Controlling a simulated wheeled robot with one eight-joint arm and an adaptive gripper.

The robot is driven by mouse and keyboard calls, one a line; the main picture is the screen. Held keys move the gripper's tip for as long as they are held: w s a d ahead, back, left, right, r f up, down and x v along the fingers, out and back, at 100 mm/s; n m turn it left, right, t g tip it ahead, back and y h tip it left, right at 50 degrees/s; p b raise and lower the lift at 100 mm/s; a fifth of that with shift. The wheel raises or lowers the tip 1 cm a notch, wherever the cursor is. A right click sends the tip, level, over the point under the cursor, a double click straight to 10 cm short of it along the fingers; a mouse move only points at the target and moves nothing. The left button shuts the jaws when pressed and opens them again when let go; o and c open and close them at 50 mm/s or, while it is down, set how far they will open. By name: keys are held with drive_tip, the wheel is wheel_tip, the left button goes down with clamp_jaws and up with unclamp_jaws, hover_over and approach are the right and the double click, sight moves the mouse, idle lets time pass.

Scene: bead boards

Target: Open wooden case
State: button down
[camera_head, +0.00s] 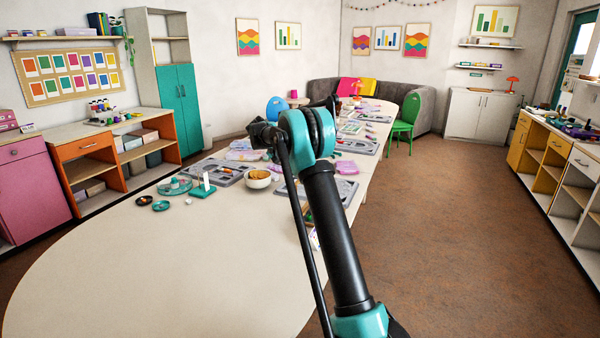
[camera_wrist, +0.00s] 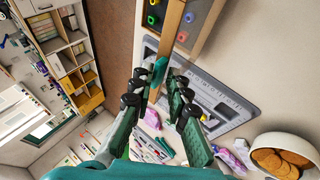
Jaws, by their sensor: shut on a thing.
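The wooden case (camera_wrist: 172,38) shows at the top of the wrist view, with a light wood edge and a dark inside holding coloured beads. A teal piece (camera_wrist: 159,72) sits at the lower end of that edge, between my fingertips. My gripper (camera_wrist: 156,90) has its two fingers on either side of this end and is shut on the case there. The exact contact is partly hidden by the black fingertips. In the head view my arm covers most of the case and the gripper.
Grey bead boards (camera_head: 215,171) lie along the long pale table (camera_head: 125,250). A bowl of biscuits (camera_head: 259,179) stands near them and shows in the wrist view (camera_wrist: 283,155). The near table end is clear.

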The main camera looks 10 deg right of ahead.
drive_tip(key=shift+w+a+f+h, duration=0.15)
drive_tip(key=shift+w+a+h, duration=0.15)
drive_tip(key=shift+a, duration=0.2)
drive_tip(key=c, duration=1.4)
unclamp_jaws()
drive_tip(key=v, duration=1.2)
drive_tip(key=shift+w, duration=0.15)
